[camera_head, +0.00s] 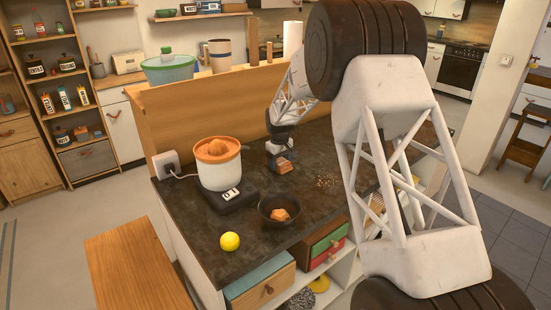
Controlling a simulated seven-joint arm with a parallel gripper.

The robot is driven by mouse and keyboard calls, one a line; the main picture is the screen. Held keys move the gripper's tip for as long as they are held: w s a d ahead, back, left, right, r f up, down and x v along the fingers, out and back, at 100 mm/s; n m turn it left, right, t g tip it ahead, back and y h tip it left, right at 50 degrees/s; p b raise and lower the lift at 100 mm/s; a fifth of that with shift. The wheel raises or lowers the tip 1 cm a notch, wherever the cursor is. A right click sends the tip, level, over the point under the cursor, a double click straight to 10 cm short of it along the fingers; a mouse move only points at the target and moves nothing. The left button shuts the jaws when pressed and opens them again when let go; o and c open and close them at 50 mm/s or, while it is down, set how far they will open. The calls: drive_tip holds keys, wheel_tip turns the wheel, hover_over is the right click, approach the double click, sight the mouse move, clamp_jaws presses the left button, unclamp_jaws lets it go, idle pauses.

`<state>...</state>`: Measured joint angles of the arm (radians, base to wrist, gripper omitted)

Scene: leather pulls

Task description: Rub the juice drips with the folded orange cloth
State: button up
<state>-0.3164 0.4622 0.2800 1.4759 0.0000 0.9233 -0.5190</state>
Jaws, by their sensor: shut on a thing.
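My gripper (282,158) points down over the dark worktop, to the right of the juicer. It is shut on a small orange-brown folded piece, which looks like the folded orange cloth (284,168). The cloth is at or just above the worktop; I cannot tell whether it touches. A patch of small brownish specks (326,181) lies on the worktop to the right of the cloth. I cannot tell whether these are the juice drips, and no other drips show clearly.
An orange-topped white juicer (219,168) stands left on a dark base. A dark bowl (279,222) with an orange piece and a yellow ball (230,241) are nearer the front of the worktop (190,205). A raised wooden panel (200,115) runs behind. My arm hides the right side.

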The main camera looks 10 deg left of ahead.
sight(287, 165)
drive_tip(key=shift+s+d+f, duration=0.1)
drive_tip(key=shift+s+d, duration=1.5)
drive_tip(key=shift+s, duration=0.05)
drive_tip(key=shift+w+a, duration=2.95)
drive_tip(key=shift+s+d+r, duration=0.1)
drive_tip(key=shift+r, duration=4.1)
